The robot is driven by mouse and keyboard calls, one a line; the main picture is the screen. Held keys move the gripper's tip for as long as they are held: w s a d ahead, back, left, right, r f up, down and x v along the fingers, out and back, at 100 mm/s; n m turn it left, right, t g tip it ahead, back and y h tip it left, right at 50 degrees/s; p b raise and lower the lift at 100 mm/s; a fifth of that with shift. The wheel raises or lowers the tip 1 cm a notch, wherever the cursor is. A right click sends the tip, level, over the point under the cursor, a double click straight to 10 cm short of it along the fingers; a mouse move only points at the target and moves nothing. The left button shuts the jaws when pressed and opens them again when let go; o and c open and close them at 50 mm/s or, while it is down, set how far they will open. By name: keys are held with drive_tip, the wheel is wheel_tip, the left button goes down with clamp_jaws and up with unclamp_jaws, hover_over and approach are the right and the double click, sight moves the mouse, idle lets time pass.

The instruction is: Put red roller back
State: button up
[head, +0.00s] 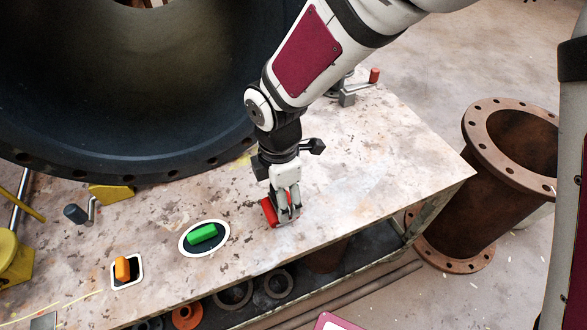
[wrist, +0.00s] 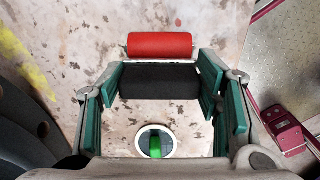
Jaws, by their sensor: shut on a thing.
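The red roller (head: 269,212) shows at my gripper (head: 288,210), above the front part of the table. In the wrist view the red roller (wrist: 160,45) lies crosswise at the fingertips. A dark block (wrist: 160,82) sits directly against it, between the green finger pads. My gripper (wrist: 158,80) is shut on the roller piece; I cannot tell whether the dark block is part of it. The gap under it is hard to judge. A green roller (head: 202,234) lies on a black oval with a white rim, left of my gripper. An orange roller (head: 122,268) sits on a white-rimmed square further left.
A huge dark flanged pipe (head: 130,100) fills the back left of the table. A clamp with a red end (head: 374,76) stands at the back. A rusty flanged pipe (head: 490,190) stands on the floor at right. The table's right part (head: 400,160) is clear.

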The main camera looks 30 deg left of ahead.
drive_tip(key=o, duration=1)
drive_tip(key=shift+f, duration=0.1)
wheel_tip(320, 180, up, 12)
drive_tip(key=p, duration=0.3)
drive_tip(key=shift+r+p, duration=0.2)
drive_tip(key=shift+p, duration=0.15)
